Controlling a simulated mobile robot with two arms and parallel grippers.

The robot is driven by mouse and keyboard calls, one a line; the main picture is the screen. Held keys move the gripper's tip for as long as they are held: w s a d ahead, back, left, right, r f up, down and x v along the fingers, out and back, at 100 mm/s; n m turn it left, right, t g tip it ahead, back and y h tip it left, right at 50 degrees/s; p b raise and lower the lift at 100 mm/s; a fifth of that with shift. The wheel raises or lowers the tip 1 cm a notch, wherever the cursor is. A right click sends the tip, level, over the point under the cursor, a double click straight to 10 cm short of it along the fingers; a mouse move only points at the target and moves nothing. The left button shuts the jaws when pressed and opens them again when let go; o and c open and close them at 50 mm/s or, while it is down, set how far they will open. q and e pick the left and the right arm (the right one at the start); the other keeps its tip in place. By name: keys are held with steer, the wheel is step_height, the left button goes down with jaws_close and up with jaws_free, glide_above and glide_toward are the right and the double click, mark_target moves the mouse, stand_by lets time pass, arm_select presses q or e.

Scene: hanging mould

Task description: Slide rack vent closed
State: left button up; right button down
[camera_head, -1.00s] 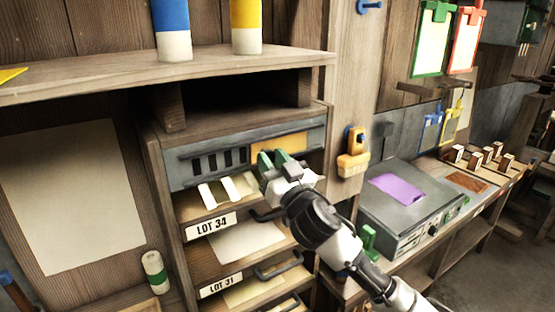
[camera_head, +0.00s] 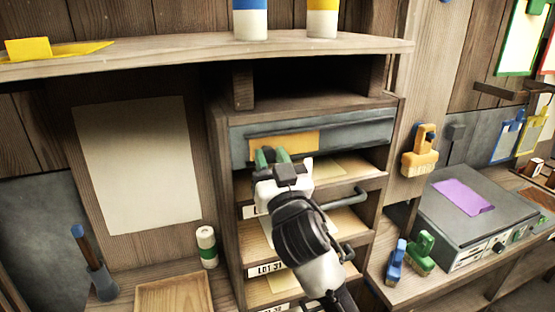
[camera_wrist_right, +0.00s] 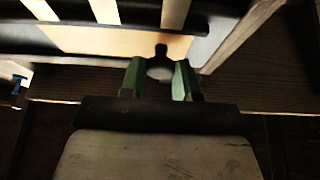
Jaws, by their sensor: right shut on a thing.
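The rack vent (camera_head: 360,133) is a grey panel across the top of the wooden rack. Its orange slide plate (camera_head: 285,142) sits in the left-middle part of the panel, and no dark slots show there in the head view. My right gripper (camera_head: 270,157), with green fingers, is at the plate's lower left. In the right wrist view its fingers (camera_wrist_right: 160,78) are shut around a small dark knob (camera_wrist_right: 161,51) beside the orange plate (camera_wrist_right: 110,40). Several pale bars show above the plate there. My left gripper is out of view.
Below the vent are open shelves with papers and handles (camera_head: 347,197), partly hidden by my right arm. A grey box (camera_head: 470,215) stands on the bench beyond. A shelf (camera_head: 190,52) overhangs the rack.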

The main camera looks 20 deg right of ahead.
steer(key=shift+a, duration=0.15)
steer(key=c, duration=1.2)
jaws_free()
steer(key=o, duration=0.4)
steer(key=shift+a, duration=0.2)
steer(key=shift+d, duration=0.1)
steer(key=shift+s+f, duration=0.2)
steer(key=shift+s, duration=0.05)
steer(key=b+v, duration=0.4)
steer(key=v, duration=0.6)
steer(key=shift+s, duration=0.1)
